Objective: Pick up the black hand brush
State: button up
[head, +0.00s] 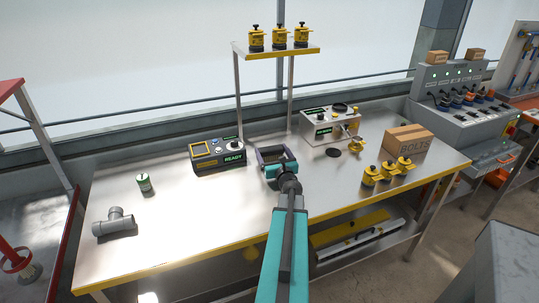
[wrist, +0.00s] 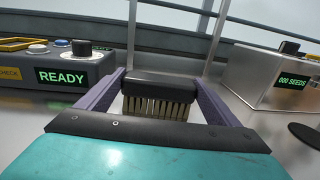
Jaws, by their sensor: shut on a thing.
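The black hand brush (wrist: 160,86) is between the two purple fingers of my gripper (wrist: 158,80) in the wrist view. Its dark block is on top and its pale bristles point down. My gripper is shut on it. In the head view my gripper (head: 273,156) is over the back middle of the steel workbench (head: 200,235), right of the READY box. Whether the bristles touch the bench top is not clear.
The READY control box (head: 217,154) stands close left of my gripper, and a seed counter box (head: 328,125) stands to the right. A BOLTS carton (head: 407,141), several yellow pots, a green-labelled can (head: 144,183) and a grey pipe tee (head: 114,222) stand on the bench. Its front middle is clear.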

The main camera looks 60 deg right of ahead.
aim_at(272, 150)
jog(key=shift+r, duration=0.15)
jog(key=shift+r, duration=0.75)
jog(key=shift+r+b, duration=0.3)
jog(key=shift+r, duration=0.65)
jog(key=a, duration=0.2)
jog(key=a+b, duration=0.1)
jog(key=shift+s, duration=0.25)
jog(key=shift+s+a+r+b, duration=0.15)
jog(key=shift+a+b, duration=0.2)
jog(key=shift+a, duration=0.95)
jog(key=shift+d+r+p, duration=0.1)
jog(key=shift+r+p, duration=0.05)
jog(key=shift+p, duration=1)
jog(key=shift+a+p, duration=0.25)
jog(key=shift+p, duration=0.05)
